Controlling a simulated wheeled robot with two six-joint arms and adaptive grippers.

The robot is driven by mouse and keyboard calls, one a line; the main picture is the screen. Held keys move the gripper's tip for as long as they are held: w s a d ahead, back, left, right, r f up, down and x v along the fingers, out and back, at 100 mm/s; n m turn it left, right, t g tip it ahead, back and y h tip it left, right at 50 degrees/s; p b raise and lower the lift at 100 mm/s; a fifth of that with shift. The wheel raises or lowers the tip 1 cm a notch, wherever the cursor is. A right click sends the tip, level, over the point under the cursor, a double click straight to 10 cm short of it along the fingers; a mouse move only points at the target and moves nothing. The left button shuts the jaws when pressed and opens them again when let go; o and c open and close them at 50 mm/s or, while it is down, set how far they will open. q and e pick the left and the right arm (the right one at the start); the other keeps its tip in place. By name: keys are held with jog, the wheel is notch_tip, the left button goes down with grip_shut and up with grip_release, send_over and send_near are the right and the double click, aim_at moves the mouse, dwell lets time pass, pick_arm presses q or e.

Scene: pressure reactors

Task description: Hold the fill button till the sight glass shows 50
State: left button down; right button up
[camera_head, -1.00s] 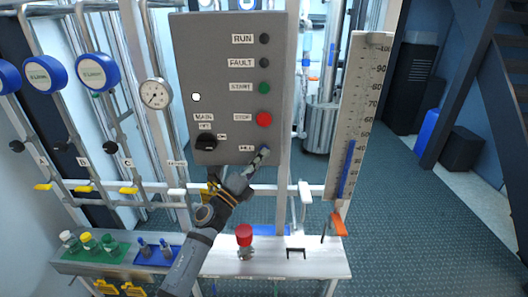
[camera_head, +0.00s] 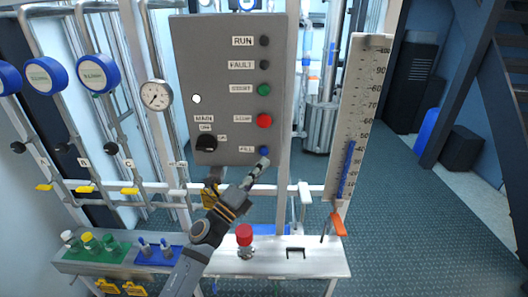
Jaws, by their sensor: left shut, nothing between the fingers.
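The blue fill button (camera_head: 265,150) is at the lower right of the grey control panel (camera_head: 225,110) and is uncovered. My left gripper (camera_head: 263,163) is shut and empty, with its tip just below the button and appearing apart from it. The sight glass (camera_head: 352,115) is a tall, slightly tilted scale to the right of the panel. Its blue column (camera_head: 347,172) ends a little below the 50 mark, though the small digits are hard to read. My right gripper is not in view.
The red stop button (camera_head: 264,120) and the green start button (camera_head: 264,89) sit above the fill button. The black main knob (camera_head: 206,144) is at the lower left of the panel. A red-capped valve (camera_head: 244,235) stands on the bench below. An orange handle (camera_head: 338,224) is under the sight glass.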

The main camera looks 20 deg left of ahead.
pick_arm(q)
jog(key=shift+s+d, duration=0.2)
jog(key=shift+s, duration=0.4)
jog(key=shift+s+d, duration=0.15)
jog(key=shift+s, duration=0.45)
